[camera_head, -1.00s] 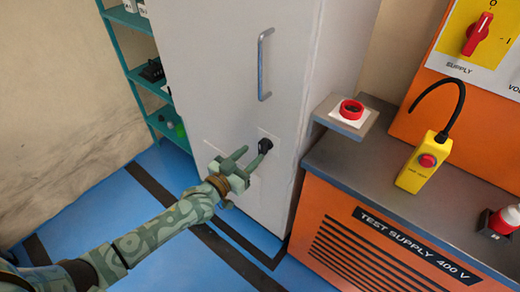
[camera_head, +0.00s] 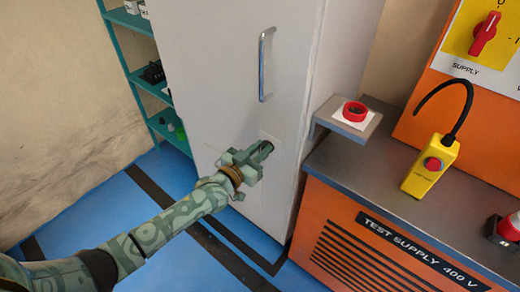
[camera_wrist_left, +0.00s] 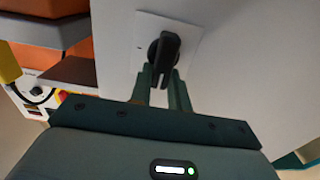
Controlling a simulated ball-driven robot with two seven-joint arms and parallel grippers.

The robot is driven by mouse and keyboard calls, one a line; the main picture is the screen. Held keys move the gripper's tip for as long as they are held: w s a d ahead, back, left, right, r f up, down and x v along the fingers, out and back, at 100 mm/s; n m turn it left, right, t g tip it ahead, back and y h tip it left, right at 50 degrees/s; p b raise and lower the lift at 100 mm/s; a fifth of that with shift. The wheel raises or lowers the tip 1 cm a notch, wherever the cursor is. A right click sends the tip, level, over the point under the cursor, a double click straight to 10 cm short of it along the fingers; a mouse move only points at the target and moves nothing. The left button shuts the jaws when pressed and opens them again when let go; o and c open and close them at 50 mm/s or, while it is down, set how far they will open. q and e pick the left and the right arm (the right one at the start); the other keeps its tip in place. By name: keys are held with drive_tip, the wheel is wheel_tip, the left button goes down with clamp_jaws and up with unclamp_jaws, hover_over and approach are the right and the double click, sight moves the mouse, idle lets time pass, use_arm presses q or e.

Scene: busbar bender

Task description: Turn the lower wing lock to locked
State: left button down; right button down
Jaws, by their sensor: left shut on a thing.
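The lower wing lock, a black knob on a pale square plate, sits low on the grey cabinet door. In the left wrist view the lock (camera_wrist_left: 164,50) stands with its wing near upright in that picture, between the fingers. My left gripper (camera_head: 262,152) is at the lock, its fingers shut on the wing; in the left wrist view the gripper (camera_wrist_left: 162,82) reaches it from below. In the head view the fingers hide most of the lock. My right gripper is in neither view.
The cabinet door has a vertical handle (camera_head: 266,64) above the lock. To the right stand an orange test supply (camera_head: 350,240), a red button on a bracket (camera_head: 355,112) and a yellow pendant (camera_head: 430,166). A teal shelf (camera_head: 140,80) is at the left.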

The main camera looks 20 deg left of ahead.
use_arm(q)
drive_tip(key=shift+s+d+f+m+p, duration=0.1)
drive_tip(key=shift+d+f+m, duration=0.25)
drive_tip(key=shift+m, duration=2.65)
drive_tip(key=shift+s+d+f+m+p, duration=0.2)
drive_tip(key=shift+f+m, duration=0.1)
drive_tip(key=shift+m, duration=2.7)
drive_tip(key=shift+s+d+f+m+p, duration=0.1)
drive_tip(key=shift+d+f+m, duration=0.25)
drive_tip(key=shift+m, duration=2.65)
drive_tip(key=c, duration=1.3)
unclamp_jaws()
drive_tip(key=shift+a, duration=0.1)
